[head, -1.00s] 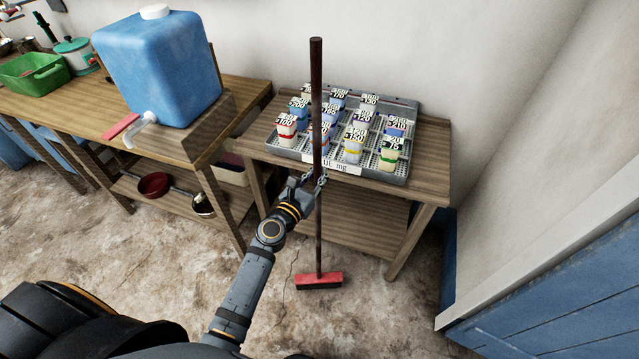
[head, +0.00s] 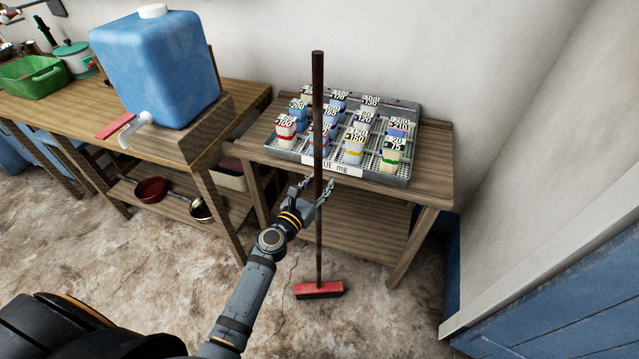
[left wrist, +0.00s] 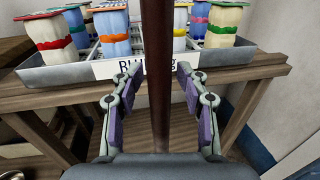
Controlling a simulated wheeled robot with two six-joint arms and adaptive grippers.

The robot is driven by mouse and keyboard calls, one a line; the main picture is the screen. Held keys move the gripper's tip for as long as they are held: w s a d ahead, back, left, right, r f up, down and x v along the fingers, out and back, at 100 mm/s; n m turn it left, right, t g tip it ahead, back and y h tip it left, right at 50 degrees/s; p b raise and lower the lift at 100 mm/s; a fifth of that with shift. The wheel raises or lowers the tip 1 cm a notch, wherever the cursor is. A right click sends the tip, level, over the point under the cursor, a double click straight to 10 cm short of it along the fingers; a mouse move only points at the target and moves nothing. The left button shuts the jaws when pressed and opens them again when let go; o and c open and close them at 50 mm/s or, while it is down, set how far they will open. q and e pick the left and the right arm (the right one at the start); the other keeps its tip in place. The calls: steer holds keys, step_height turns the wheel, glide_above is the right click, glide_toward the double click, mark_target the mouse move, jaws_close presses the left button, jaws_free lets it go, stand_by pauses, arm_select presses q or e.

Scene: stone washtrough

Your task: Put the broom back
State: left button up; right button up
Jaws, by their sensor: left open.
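The broom has a dark brown handle (head: 318,110) and a red head (head: 319,290) with dark bristles. It stands upright, head down on the floor, in front of the small wooden table. My left gripper (head: 317,188) is open, with its fingers on either side of the handle at about table height. In the left wrist view the handle (left wrist: 158,70) runs between the two spread fingers (left wrist: 158,95), with a gap on each side. What keeps the broom upright is not clear. My right gripper is not in view.
The wooden table (head: 425,195) behind the broom bears a metal tray (head: 345,170) of several labelled containers. A bench with a blue water canister (head: 160,75) stands to the left. A blue door (head: 560,300) is at right. The floor around the broom head is clear.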

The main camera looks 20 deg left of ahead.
arm_select(q)
steer(key=shift+r, duration=0.1)
steer(key=shift+s, duration=0.3)
steer(key=b+v, duration=0.2)
steer(key=v, duration=0.9)
steer(key=shift+s+b, duration=0.15)
steer(key=shift+b, duration=0.25)
steer(key=shift+a, duration=0.1)
